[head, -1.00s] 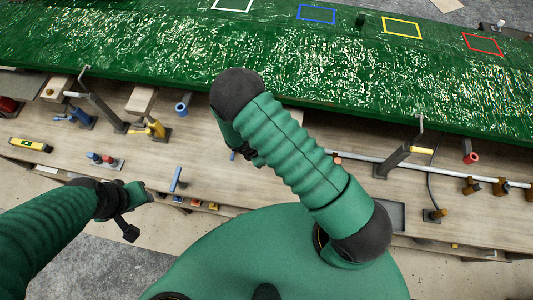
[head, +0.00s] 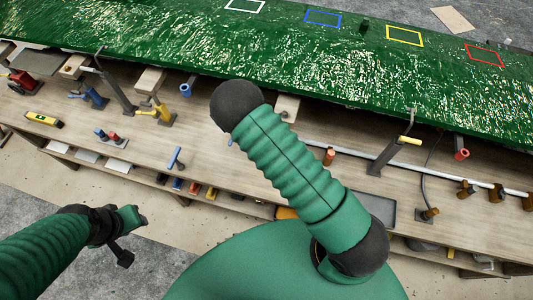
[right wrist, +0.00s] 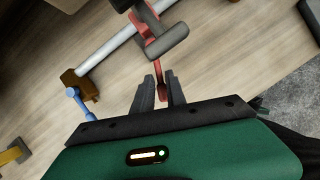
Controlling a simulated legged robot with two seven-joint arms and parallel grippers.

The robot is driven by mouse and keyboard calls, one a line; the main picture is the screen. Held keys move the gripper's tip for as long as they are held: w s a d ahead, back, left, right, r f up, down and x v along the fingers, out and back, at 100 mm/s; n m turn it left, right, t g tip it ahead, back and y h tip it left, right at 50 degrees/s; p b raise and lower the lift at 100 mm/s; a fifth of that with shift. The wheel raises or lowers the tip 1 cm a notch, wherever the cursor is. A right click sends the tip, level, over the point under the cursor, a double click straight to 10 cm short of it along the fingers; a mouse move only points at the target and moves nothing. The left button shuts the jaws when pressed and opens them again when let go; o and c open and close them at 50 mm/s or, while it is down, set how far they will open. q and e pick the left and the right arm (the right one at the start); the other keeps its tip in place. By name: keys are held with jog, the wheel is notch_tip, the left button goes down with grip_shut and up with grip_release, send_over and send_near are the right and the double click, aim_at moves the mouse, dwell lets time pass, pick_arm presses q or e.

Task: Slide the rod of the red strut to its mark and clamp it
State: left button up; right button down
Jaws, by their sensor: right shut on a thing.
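In the right wrist view my right gripper (right wrist: 160,82) has its two fingers close about the lower end of a thin red lever-like piece (right wrist: 155,55), and is shut on it. The piece runs up past a silver tube (right wrist: 110,45) to a dark grey block (right wrist: 168,42). I cannot see a mark on the tube. In the head view my right forearm hides the right gripper. My left gripper (head: 130,218) is at the lower left, away from the bench; its finger gap is unclear. A red stand (head: 22,82) stands at the bench's far left.
The green hull mould (head: 300,60), with coloured outlines, overhangs the bench (head: 80,125). Blue (head: 92,97) and yellow (head: 160,113) stands, a tall grey post (head: 390,155) and brown pipe supports (head: 467,188) stand along it. In the wrist view a blue lever (right wrist: 80,103) is left of my gripper.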

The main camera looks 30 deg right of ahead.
dwell(0.4)
jog(key=c, duration=1.4)
grip_release()
jog(key=shift+o, duration=0.2)
jog(key=v, duration=1.6)
jog(key=shift+r, duration=0.35)
jog(key=shift+a, duration=0.1)
